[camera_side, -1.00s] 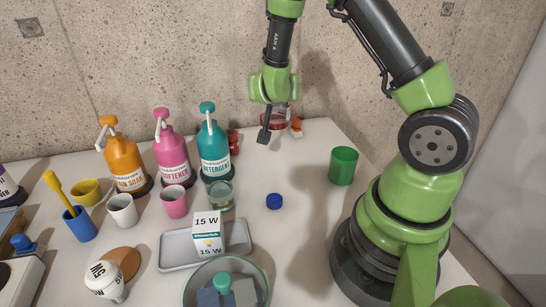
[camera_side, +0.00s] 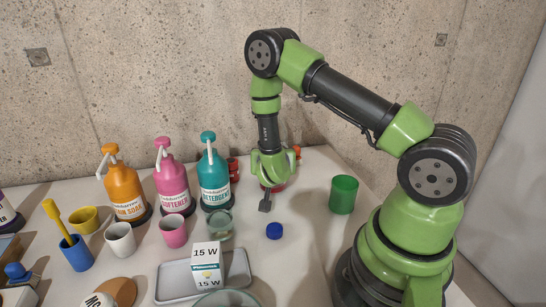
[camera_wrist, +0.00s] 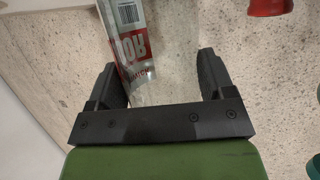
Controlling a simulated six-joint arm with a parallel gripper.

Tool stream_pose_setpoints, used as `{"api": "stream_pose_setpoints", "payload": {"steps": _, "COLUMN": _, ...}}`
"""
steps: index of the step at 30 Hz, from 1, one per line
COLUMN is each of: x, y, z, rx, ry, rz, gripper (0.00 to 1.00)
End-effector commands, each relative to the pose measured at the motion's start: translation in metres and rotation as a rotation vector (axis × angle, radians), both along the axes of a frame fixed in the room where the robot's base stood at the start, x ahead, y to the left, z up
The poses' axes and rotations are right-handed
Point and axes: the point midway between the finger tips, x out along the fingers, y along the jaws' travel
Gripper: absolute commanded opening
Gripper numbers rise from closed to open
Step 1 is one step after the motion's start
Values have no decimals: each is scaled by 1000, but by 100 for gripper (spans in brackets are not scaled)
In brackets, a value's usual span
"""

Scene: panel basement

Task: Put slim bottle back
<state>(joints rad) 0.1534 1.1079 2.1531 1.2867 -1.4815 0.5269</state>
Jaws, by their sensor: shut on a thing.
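The slim bottle (camera_wrist: 132,40) is clear, with a white barcode patch and a red label, and shows between my two dark fingers in the wrist view. My gripper (camera_wrist: 160,80) is shut on it. In the side view my gripper (camera_side: 266,201) points down low over the back of the white table, right of the teal detergent bottle (camera_side: 214,180). There the bottle is mostly hidden behind my gripper; a little red shows beside it. I cannot tell whether its base touches the table.
A blue cap (camera_side: 274,231) lies in front of my gripper. A green cup (camera_side: 343,194) stands right. Table between them is free.

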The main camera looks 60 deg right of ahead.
Motion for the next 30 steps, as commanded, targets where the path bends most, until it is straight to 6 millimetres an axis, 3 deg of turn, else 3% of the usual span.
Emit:
{"api": "stream_pose_setpoints", "payload": {"steps": 9, "x": 0, "y": 0, "z": -3, "rx": 0, "ry": -1, "rz": 0, "gripper": 47}}
{"api": "stream_pose_setpoints", "payload": {"steps": 10, "x": 0, "y": 0, "z": -3, "rx": 0, "ry": -1, "rz": 0, "gripper": 78}}
{"api": "stream_pose_setpoints", "payload": {"steps": 13, "x": 0, "y": 0, "z": -3, "rx": 0, "ry": -1, "rz": 0, "gripper": 100}}
{"api": "stream_pose_setpoints", "payload": {"steps": 23, "x": 0, "y": 1, "z": 2, "rx": 0, "ry": 0, "rz": 1, "gripper": 100}}
{"api": "stream_pose_setpoints", "payload": {"steps": 30, "x": -21, "y": 40, "z": 20, "rx": 0, "ry": 3, "rz": 10, "gripper": 100}}
